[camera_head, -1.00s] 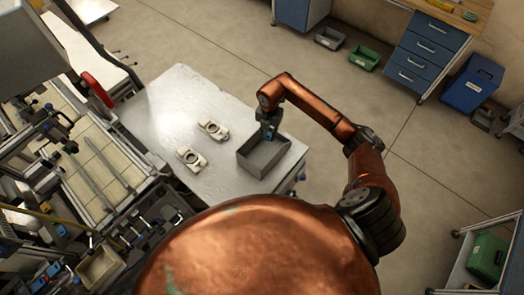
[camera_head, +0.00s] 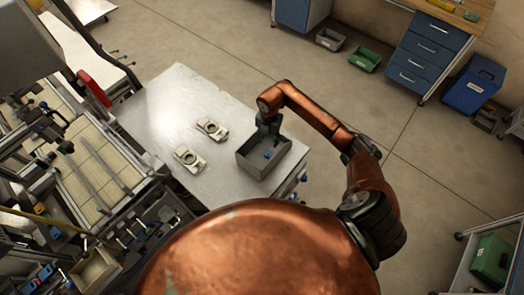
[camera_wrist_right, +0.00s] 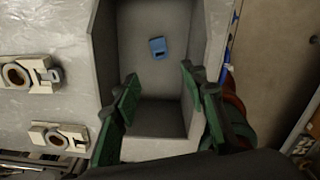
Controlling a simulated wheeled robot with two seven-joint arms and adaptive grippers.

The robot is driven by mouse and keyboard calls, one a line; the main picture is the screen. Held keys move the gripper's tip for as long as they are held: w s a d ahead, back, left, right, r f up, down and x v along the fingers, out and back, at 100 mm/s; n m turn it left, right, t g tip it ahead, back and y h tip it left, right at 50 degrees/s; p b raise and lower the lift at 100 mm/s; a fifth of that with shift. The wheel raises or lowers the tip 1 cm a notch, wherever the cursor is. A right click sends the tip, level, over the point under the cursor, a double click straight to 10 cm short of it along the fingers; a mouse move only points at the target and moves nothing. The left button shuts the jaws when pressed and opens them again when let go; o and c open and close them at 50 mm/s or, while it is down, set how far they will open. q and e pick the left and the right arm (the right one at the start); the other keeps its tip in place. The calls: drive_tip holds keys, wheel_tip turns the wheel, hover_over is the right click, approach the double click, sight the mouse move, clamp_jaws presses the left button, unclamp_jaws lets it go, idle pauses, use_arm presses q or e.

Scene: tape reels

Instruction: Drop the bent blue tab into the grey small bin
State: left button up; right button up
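The bent blue tab (camera_head: 267,154) lies on the floor of the grey small bin (camera_head: 250,165). It also shows in the right wrist view (camera_wrist_right: 158,47), flat on the bin floor, apart from the fingers. The bin stands on the metal table and shows in the right wrist view (camera_wrist_right: 165,117) too. My right gripper (camera_head: 266,138) is above the bin's far side. In the right wrist view its green fingers (camera_wrist_right: 158,80) are spread wide with nothing between them. My left gripper is not in view.
Two pale fixtures with round openings (camera_head: 212,129) (camera_head: 189,158) sit on the metal table (camera_head: 178,92) left of the bin. A machine with rails (camera_head: 95,165) stands at the left. The table's far part is clear.

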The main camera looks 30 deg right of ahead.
wheel_tip(320, 180, up, 12)
idle(0.7)
idle(0.4)
